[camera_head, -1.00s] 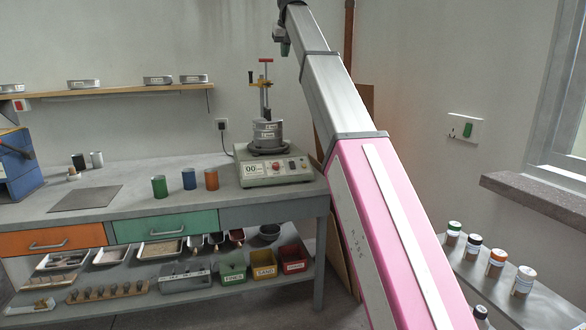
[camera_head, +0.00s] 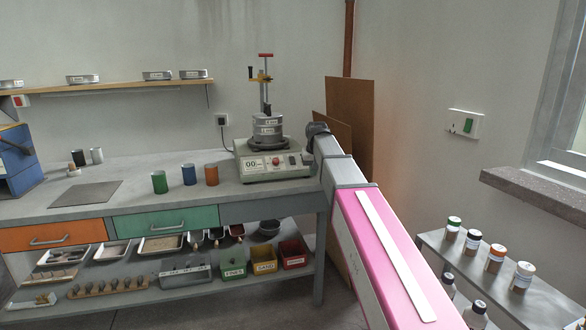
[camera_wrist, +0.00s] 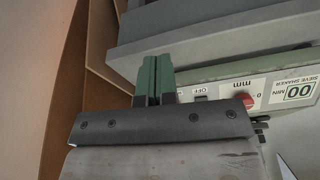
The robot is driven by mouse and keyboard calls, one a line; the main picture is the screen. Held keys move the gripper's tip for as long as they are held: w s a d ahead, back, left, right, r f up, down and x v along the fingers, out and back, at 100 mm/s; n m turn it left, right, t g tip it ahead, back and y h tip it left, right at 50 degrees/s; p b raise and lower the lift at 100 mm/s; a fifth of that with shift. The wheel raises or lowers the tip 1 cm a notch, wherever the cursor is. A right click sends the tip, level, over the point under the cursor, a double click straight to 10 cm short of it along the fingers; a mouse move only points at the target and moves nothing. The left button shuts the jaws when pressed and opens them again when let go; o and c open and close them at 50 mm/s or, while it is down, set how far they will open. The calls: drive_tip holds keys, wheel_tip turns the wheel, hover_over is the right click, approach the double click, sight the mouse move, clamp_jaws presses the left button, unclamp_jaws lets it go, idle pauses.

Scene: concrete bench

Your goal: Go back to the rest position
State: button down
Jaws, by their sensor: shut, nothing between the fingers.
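My gripper (camera_wrist: 154,72) shows in the wrist view with its two green fingers together and nothing between them. It is beside the sieve shaker (camera_wrist: 250,95), whose front panel with a red knob and "00" display lies to the right. In the head view my arm reaches from the lower right up to the right end of the bench (camera_head: 270,195). The wrist joint is just right of the sieve shaker (camera_head: 278,164), and the fingers cannot be made out there. I cannot tell whether anything touches.
Green (camera_head: 159,182), blue (camera_head: 189,174) and orange (camera_head: 211,174) cups stand on the bench left of the shaker. Brown boards (camera_head: 350,105) lean on the wall behind my arm. A low shelf (camera_head: 535,300) with several bottles is at right.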

drive_tip(key=s+d+f+g, duration=0.1)
drive_tip(key=s+d+f, duration=0.2)
drive_tip(key=s+f, duration=0.7)
drive_tip(key=s+d+f+m+g, duration=0.1)
drive_tip(key=s+d+f, duration=0.3)
drive_tip(key=s+f, duration=0.6)
drive_tip(key=s+d+f, duration=0.4)
drive_tip(key=s+f, duration=0.5)
drive_tip(key=f, duration=0.4)
drive_tip(key=shift+s+m+g, duration=0.3)
drive_tip(key=shift+s+g, duration=0.1)
